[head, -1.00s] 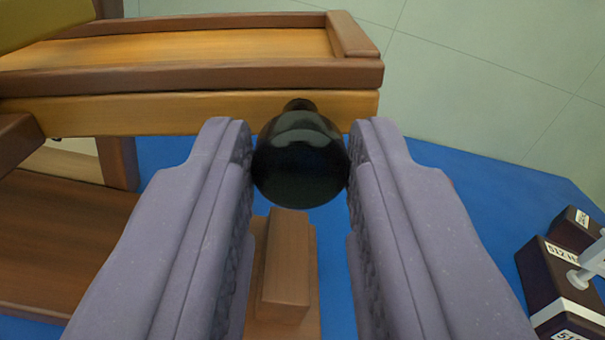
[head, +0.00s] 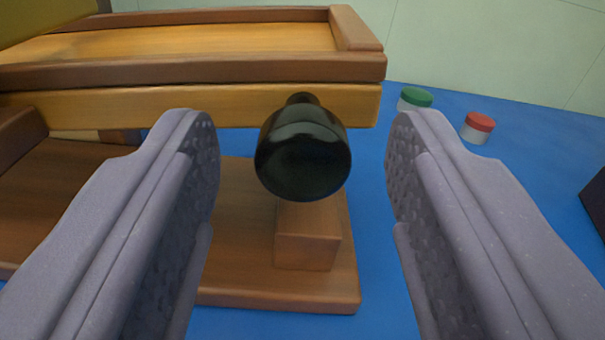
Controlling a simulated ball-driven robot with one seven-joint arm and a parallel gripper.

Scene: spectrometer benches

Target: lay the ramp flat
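The ramp (head: 200,72) is a wooden tray with raised brown edges and a yellowish side, running from the left to the upper middle. It looks about level in the picture. A glossy black knob (head: 303,155) sticks out from its near side toward me. My gripper (head: 303,145) is open, one finger on each side of the knob, with a clear gap on both sides. A wooden block (head: 308,238) stands on the wooden base (head: 250,292) below the knob. Whether the ramp touches the block is hidden behind the knob.
A green-lidded jar (head: 416,98) and a red-lidded jar (head: 478,126) stand on the blue surface (head: 540,170) to the right. A dark block (head: 596,205) is at the right edge. The blue area between them is clear.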

